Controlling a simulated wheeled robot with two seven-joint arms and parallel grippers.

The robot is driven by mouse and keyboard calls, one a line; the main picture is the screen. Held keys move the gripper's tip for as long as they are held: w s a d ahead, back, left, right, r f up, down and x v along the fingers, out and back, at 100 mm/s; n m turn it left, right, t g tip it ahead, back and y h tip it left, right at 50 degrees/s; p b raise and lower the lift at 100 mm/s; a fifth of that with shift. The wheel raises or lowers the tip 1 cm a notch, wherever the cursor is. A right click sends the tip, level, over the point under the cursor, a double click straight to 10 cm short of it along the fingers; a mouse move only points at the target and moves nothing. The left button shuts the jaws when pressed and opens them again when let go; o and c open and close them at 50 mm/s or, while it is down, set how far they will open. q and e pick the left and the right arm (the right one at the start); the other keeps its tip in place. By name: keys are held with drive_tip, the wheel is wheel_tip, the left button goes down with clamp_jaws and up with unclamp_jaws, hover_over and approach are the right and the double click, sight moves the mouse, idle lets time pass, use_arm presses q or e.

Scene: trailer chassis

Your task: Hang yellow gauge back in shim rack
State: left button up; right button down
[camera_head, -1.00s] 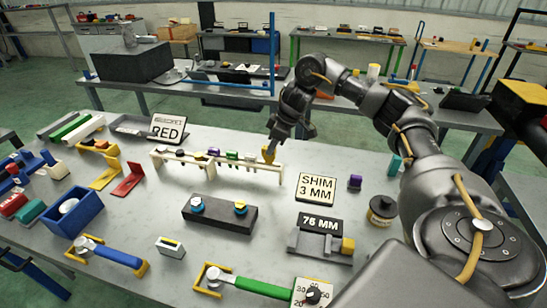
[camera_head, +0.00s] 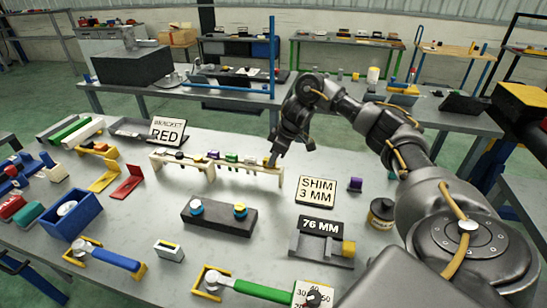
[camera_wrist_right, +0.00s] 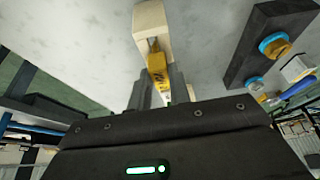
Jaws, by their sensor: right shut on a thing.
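The beige shim rack (camera_head: 280,178) stands in the middle of the table, with several coloured gauges hanging along its rail. My right gripper (camera_head: 273,161) is at the rack's right end, pointing down. In the right wrist view the gripper (camera_wrist_right: 155,88) is shut on the yellow gauge (camera_wrist_right: 157,62). The gauge lies between the fingers, right at the end of the rack (camera_wrist_right: 150,18). In the head view the fingers mostly hide the gauge. I cannot tell whether it rests on the rack. My left gripper is not in view.
The table behind the rack's right end is clear.

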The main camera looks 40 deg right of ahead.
drive_tip(key=shift+d+f, duration=0.1)
drive_tip(key=shift+f, duration=0.4)
drive_tip(key=c, duration=1.3)
unclamp_jaws()
drive_tip(key=shift+r, duration=0.55)
drive_tip(key=p+v, duration=0.3)
drive_tip(key=v, duration=0.9)
drive_tip(key=shift+w, duration=0.1)
